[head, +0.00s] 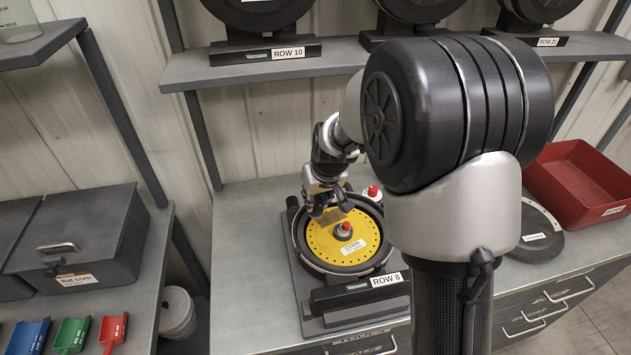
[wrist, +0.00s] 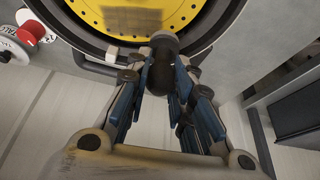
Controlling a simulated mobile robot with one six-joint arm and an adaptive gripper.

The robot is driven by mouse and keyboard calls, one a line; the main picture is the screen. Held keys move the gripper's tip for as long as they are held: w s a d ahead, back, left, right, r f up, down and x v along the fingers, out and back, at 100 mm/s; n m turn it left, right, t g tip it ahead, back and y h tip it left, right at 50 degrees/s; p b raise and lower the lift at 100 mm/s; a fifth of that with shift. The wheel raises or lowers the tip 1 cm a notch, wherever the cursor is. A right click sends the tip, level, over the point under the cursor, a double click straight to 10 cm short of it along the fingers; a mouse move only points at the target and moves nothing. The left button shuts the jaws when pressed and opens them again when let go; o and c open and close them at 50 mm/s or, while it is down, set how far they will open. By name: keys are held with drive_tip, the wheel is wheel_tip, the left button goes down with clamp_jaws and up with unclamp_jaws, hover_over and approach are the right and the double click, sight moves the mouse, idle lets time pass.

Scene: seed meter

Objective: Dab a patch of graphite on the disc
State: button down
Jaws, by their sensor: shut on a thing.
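The yellow disc (head: 352,256), labelled CORN, lies flat in a dark round seed meter (head: 316,268) on the bench, with a red-topped hub (head: 345,231) in its middle. My gripper (head: 322,205) is over the disc's upper left part. In the wrist view my gripper (wrist: 165,85) is shut on a dark, round-ended applicator (wrist: 160,72). Its tip overlaps the edge of the disc (wrist: 150,12) in that view; I cannot tell whether it touches. A grey-brown patch (head: 331,216) shows below the fingers; I cannot tell whether it is graphite.
A red-capped container (head: 373,192) stands just behind the meter; a red-and-white item (wrist: 33,32) shows at the wrist view's left. A ROW 8 label block (head: 375,287) sits in front. A dark disc (head: 541,225) and red bin (head: 590,180) are at right. Bench left of the meter is clear.

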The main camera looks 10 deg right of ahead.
drive_tip(key=shift+a+r+p, duration=0.1)
drive_tip(key=shift+r+p, duration=1.15)
drive_tip(key=shift+r, duration=0.8)
